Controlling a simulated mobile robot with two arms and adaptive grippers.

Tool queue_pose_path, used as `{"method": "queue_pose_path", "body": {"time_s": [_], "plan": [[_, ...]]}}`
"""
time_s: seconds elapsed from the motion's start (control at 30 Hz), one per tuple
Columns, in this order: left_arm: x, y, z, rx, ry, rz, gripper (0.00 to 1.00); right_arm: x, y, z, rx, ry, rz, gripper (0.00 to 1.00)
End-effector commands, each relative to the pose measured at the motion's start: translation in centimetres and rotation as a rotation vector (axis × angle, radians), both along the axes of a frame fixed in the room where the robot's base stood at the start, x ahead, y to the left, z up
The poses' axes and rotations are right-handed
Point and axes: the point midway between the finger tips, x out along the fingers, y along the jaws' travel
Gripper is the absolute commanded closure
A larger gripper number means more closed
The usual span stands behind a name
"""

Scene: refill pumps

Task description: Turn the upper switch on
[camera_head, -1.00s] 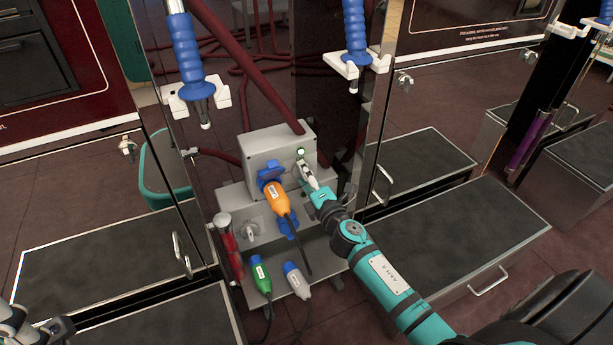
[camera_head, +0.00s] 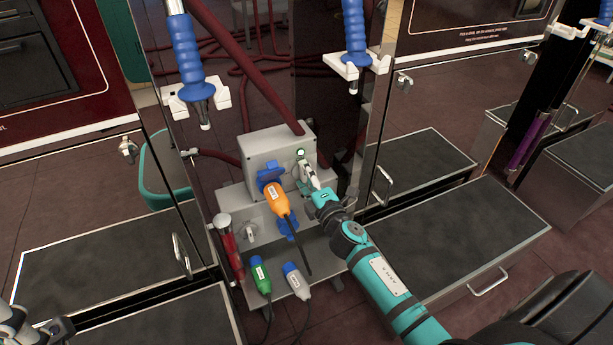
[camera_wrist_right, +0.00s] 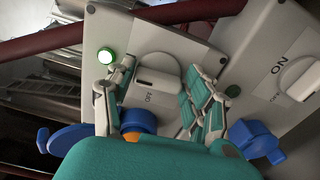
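The upper switch (camera_wrist_right: 158,78) is a pale rotary knob on the upper grey box (camera_head: 268,147), with small lettering beside it. A lit green lamp (camera_wrist_right: 106,57) is next to it and also shows in the head view (camera_head: 300,154). My right gripper (camera_head: 308,178) is at the front of this box. In the right wrist view its fingers (camera_wrist_right: 155,100) are apart, one on each side of the knob; I cannot tell whether they touch it. In the head view the gripper mostly hides the knob. My left gripper (camera_head: 30,326) is only partly in view at the bottom left.
A lower switch knob (camera_wrist_right: 300,78) marked ON is on the lower box. An orange plug (camera_head: 277,198) sits in a blue socket close left of my right gripper. Green (camera_head: 260,274) and grey (camera_head: 296,281) plugs are below. Blue-handled nozzles (camera_head: 186,50) hang above.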

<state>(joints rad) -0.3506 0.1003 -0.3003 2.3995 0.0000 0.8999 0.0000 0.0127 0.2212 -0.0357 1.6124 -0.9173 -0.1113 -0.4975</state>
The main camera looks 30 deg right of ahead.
Motion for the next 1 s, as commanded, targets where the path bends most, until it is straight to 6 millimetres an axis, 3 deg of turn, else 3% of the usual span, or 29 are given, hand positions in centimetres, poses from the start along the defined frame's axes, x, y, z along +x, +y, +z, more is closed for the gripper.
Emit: {"method": "queue_pose_path", "body": {"time_s": [0.13, 0.47, 0.57, 1.0], "plan": [[0.0, 0.0, 0.0, 0.0, 0.0, 0.0, 0.6, 0.0, 0.0, 0.0, 0.0, 0.0, 0.0, 0.27], [-0.1, 0.1, 0.1, -0.001, -0.004, 0.002, 0.6, -0.4, 0.0, 0.0, -0.001, -0.001, 0.0, 0.27], [0.0, 0.1, 0.1, -0.001, -0.003, 0.001, 0.6, -1.7, 0.1, 0.0, -0.001, 0.0, 0.0, 0.27], [0.0, 0.0, 0.0, 0.0, -0.001, 0.0, 0.6, -10.3, 0.6, -0.1, 0.002, 0.003, -0.002, 0.27]]}}
